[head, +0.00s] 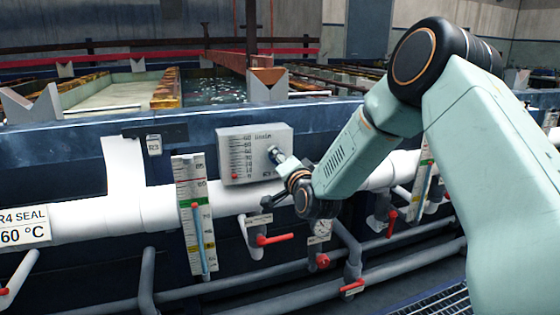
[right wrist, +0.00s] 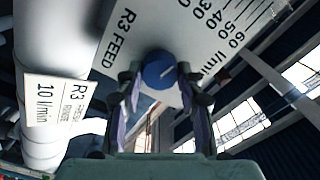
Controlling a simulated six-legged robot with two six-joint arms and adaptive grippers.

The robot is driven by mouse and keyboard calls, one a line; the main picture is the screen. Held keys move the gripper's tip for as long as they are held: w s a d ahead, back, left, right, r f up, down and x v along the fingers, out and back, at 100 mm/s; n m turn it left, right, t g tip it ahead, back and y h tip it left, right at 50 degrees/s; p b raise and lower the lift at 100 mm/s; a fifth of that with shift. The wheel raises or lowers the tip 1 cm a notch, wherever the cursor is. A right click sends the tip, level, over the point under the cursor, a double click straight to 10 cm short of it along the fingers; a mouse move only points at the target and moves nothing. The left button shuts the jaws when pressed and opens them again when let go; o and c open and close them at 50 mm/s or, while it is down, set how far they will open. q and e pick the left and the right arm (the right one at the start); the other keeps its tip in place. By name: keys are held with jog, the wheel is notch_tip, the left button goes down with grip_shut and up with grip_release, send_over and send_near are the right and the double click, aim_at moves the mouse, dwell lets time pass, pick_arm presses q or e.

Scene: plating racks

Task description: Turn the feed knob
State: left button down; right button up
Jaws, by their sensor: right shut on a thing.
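The feed knob (right wrist: 160,72) is a round blue knob with a pale pointer line on the R3 feed panel in the right wrist view. The feed panel (head: 238,150) is a grey box with an l/min scale, fixed to the front of the tank in the head view. My right gripper (right wrist: 160,92) has its two fingers on either side of the knob and is shut on it. In the head view my right gripper (head: 281,158) reaches the panel's right side from the right and hides most of the knob. My left gripper is not in view.
A white pipe (head: 75,218) runs below the panel, with a level gauge (head: 194,215) to its left. An R3 10 l/min sign (right wrist: 57,103) hangs beside the panel.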

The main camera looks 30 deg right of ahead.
jog(key=o, duration=1.2)
jog(key=v, duration=1.2)
jog(key=shift+f, duration=0.1)
